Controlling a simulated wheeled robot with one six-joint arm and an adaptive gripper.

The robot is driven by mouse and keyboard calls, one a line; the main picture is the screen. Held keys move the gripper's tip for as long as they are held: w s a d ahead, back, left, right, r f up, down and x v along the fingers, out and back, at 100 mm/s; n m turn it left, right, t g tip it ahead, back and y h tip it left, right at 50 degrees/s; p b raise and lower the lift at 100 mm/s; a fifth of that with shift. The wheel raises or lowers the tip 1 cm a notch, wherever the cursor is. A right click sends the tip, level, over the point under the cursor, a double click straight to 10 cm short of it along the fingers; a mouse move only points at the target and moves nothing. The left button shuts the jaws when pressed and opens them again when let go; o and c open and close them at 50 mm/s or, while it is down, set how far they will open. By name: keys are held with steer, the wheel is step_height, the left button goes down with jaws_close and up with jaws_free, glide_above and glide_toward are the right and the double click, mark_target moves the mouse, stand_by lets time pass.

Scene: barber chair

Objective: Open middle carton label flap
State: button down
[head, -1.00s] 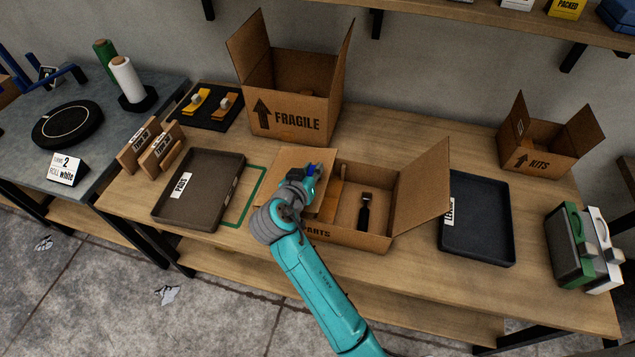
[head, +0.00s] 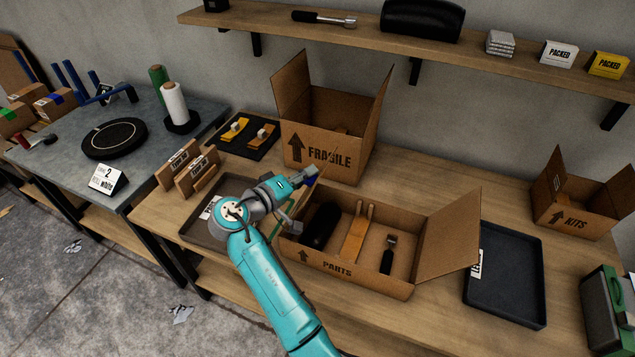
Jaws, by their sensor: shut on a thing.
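The middle carton (head: 345,272), marked PARTS, stands on the wooden bench with its top open. Inside lie a black rounded object (head: 320,226), an orange-tan wooden piece (head: 356,235) and a dark-handled tool (head: 388,257). Its right flap (head: 450,235) is folded outward. My gripper (head: 308,180) is at the carton's upper left edge, shut on the left flap, which is mostly hidden by the gripper and wrist. Its exact angle cannot be told, but it no longer covers the contents.
The FRAGILE carton (head: 325,158) stands close behind my gripper. A brown tray (head: 195,232) lies under my wrist at the left. A black tray (head: 510,275) is on the right, and the KITS carton (head: 575,215) is beyond it. A shelf (head: 330,27) runs above.

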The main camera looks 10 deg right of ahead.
steer(key=shift+w+a+r+n+h, duration=0.2)
steer(key=shift+w+a+n+h, duration=0.3)
steer(key=shift+w+a+n, duration=0.4)
steer(key=shift+s+a, duration=0.15)
steer(key=c, duration=1)
jaws_free()
steer(key=shift+c, duration=0.2)
steer(key=v, duration=1.2)
steer(key=shift+a, duration=0.1)
